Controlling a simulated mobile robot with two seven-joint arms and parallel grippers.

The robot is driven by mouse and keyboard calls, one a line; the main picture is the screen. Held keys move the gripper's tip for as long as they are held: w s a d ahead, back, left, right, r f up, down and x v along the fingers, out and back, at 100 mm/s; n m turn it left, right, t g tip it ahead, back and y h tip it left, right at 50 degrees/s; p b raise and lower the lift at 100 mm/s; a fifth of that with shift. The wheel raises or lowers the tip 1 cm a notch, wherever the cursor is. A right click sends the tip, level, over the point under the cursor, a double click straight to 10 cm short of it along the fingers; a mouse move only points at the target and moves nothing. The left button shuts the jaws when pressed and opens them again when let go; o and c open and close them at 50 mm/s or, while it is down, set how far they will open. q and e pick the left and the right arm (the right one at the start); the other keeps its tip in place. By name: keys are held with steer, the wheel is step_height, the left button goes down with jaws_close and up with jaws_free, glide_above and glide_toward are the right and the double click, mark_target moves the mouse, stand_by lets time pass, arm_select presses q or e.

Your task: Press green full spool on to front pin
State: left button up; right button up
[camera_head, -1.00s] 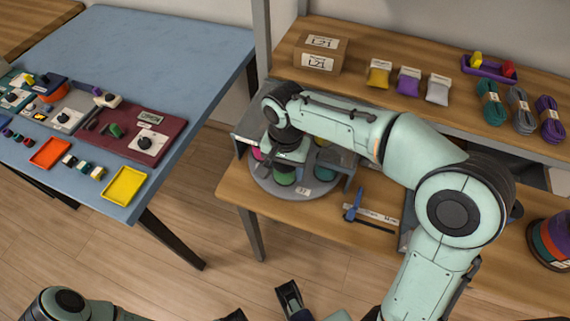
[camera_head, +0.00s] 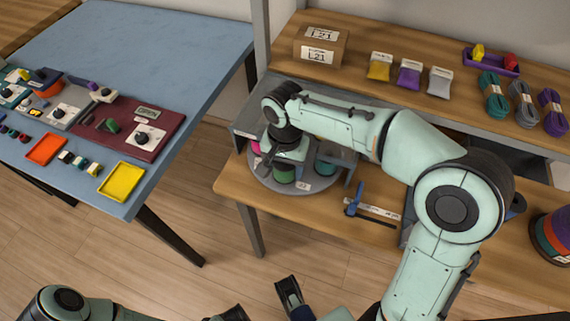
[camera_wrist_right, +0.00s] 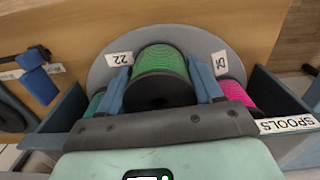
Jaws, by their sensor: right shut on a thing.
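The green full spool (camera_head: 284,174) is at the front of a round grey disc (camera_head: 311,188). My right gripper (camera_head: 287,157) is above the disc, pointing down. In the right wrist view, the green spool (camera_wrist_right: 160,66) sits between the blue fingers of my right gripper (camera_wrist_right: 161,82), which is shut on it. The front pin is hidden under the spool, so I cannot tell how far down the spool sits. My left gripper (camera_head: 262,303) is at the bottom edge, its fingers wide apart and empty.
A teal spool (camera_head: 325,165) and a pink spool (camera_wrist_right: 237,93) stand on the disc beside the green one. Grey walls flank the disc, one with a SPOOLS label (camera_wrist_right: 288,124). A blue-handled tool (camera_head: 353,200) lies to the right on the wooden bench (camera_head: 240,190).

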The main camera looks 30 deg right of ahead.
steer(key=shift+f, duration=0.15)
steer(key=o, duration=1.3)
steer(key=shift+c, duration=0.2)
steer(key=shift+r+p, duration=2.9)
steer(key=shift+r, duration=0.15)
steer(key=shift+f, duration=0.1)
